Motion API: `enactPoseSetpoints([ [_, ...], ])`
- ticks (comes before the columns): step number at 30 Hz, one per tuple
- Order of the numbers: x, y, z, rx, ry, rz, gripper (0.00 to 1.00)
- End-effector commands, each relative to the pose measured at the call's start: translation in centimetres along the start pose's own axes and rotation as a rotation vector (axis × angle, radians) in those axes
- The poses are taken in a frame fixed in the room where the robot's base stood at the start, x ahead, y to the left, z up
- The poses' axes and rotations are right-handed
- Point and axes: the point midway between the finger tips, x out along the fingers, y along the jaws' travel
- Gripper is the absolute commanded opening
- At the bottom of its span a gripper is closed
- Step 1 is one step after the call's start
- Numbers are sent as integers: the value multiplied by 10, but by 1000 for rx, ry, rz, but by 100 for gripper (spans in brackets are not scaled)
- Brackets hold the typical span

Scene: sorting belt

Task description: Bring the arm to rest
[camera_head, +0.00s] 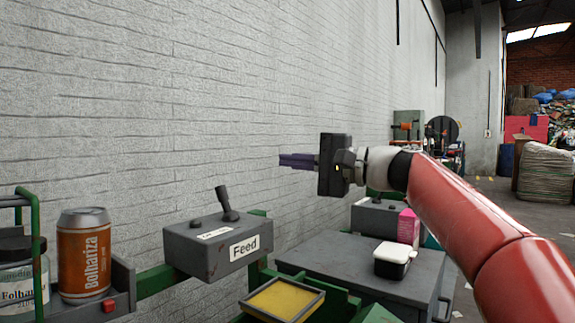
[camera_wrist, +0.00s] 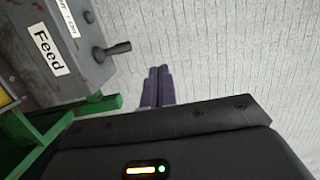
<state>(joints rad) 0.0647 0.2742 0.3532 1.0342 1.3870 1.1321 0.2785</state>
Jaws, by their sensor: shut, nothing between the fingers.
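My gripper (camera_head: 283,160) is at the end of my red arm, held up in the air in front of the white brick wall. Its purple fingers point left in the head view and lie together, shut with nothing between them. In the wrist view the shut fingers (camera_wrist: 160,72) show against the wall. The grey Feed box (camera_head: 222,245) with its black lever (camera_head: 227,204) is below and left of my gripper, apart from it. The Feed box also shows at the upper left of the wrist view (camera_wrist: 62,50).
An orange can (camera_head: 84,258) and a jar (camera_head: 18,285) stand at the far left. A yellow tray (camera_head: 283,299) lies below the Feed box. The air around my gripper is clear.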

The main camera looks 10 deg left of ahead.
Motion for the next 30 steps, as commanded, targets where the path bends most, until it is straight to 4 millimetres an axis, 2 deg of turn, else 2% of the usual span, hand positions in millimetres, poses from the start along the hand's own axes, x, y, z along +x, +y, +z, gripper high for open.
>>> enactPoseSetpoints([
  [5,0,0,0,-1,1,2,0],
  [8,0,9,6,-16,17,44,0],
  [11,-6,37,19,-60,65,172,0],
  [14,-29,85,38,-135,141,376,0],
  [17,-73,139,61,-219,216,606,0],
  [21,-148,209,96,-319,281,898,0],
  [27,-254,296,155,-431,293,1241,0],
  [30,-295,332,182,-474,273,1367,0],
])
